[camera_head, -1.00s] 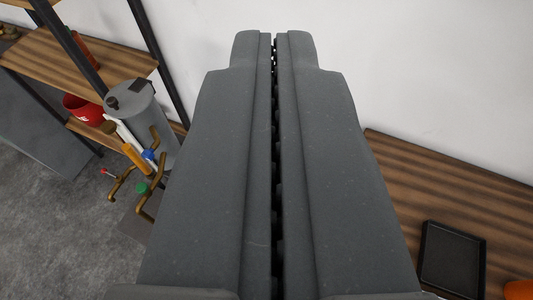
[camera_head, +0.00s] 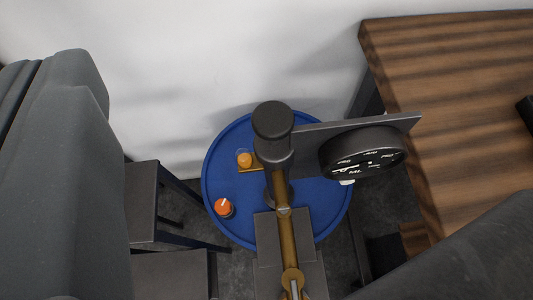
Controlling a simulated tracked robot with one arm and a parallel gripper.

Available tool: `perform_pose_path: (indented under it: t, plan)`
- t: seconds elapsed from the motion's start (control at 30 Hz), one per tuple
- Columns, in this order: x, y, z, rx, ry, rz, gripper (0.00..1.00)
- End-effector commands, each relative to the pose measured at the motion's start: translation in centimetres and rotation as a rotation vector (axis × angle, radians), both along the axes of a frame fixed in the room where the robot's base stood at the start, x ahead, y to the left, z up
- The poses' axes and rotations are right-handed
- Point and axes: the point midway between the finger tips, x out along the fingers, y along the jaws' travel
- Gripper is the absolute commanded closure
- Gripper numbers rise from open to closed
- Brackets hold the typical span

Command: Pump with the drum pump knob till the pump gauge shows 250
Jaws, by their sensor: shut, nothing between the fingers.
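The drum pump stands on a blue drum (camera_head: 325,215) by the wall. Its black knob (camera_head: 272,119) is a rounded cylinder on top of a grey stem. The pump gauge (camera_head: 362,153) is a black round dial with white marks, on a grey plate to the right of the stem; it is seen at a steep slant and I cannot read its value. My gripper (camera_head: 40,66) shows at the left edge, partly cut off. It is shut and empty, and in the picture lies left of the knob, apart from it.
A brass pipe (camera_head: 287,240) runs toward me from the pump over grey blocks. Orange caps (camera_head: 223,207) sit on the drum's left. A wooden table (camera_head: 455,120) is at right, a dark stand (camera_head: 143,200) at left. A dark grey shape fills the lower right.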

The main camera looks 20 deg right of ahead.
Motion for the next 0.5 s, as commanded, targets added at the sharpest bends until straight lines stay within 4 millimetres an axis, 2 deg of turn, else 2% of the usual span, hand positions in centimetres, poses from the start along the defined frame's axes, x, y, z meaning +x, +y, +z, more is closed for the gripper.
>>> perform_pose_path:
  t: [0.03, 0.1, 0.2, 0.3, 0.5]
  plan:
    - [0.1, -0.3, -3.0, -0.019, 0.016, -0.035, 1.00]
    - [0.1, -1.2, -6.1, -0.044, 0.020, -0.091, 1.00]
    - [-0.2, -2.7, -9.3, -0.094, 0.014, -0.163, 1.00]
    - [-0.9, -4.1, -11.7, -0.140, 0.012, -0.221, 1.00]
    - [-1.6, -5.6, -13.3, -0.195, -0.003, -0.278, 1.00]
